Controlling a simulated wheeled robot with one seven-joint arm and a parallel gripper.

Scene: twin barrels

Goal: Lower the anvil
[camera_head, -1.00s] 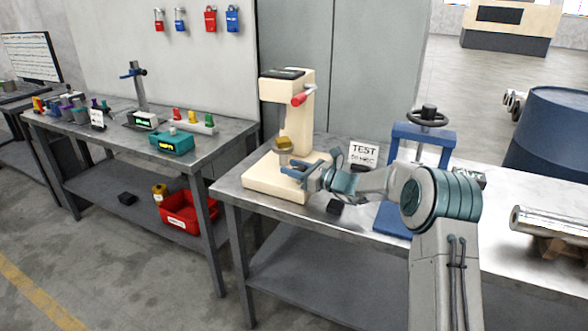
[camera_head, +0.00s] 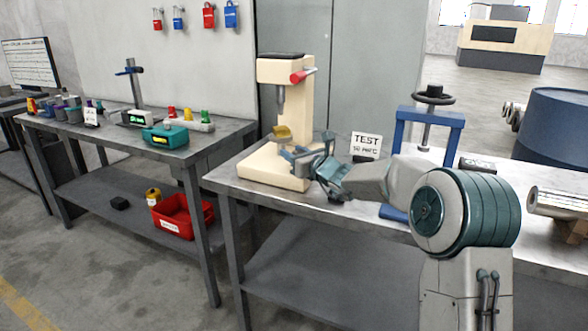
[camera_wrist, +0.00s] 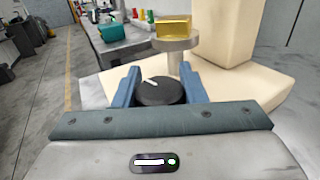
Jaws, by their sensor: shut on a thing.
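A cream bench tester (camera_head: 299,115) stands on the right-hand bench with a grey spindle (camera_head: 281,95) hanging from its head. Below it is the anvil, a round grey plate on a post, clear in the wrist view (camera_wrist: 176,45). A gold block (camera_head: 283,133) rests on the plate, also in the wrist view (camera_wrist: 174,27), with a gap below the spindle. My gripper (camera_head: 302,154) is at the tester's base, in front of the post. In the wrist view its blue fingers (camera_wrist: 158,88) are shut on a black round knob (camera_wrist: 160,92) with a white mark.
A blue press (camera_head: 428,125) with a handwheel and a TEST sign (camera_head: 365,146) stand right of the tester, close to my arm. A metal cylinder (camera_head: 558,202) lies at the far right. The left bench holds a teal box (camera_head: 165,137).

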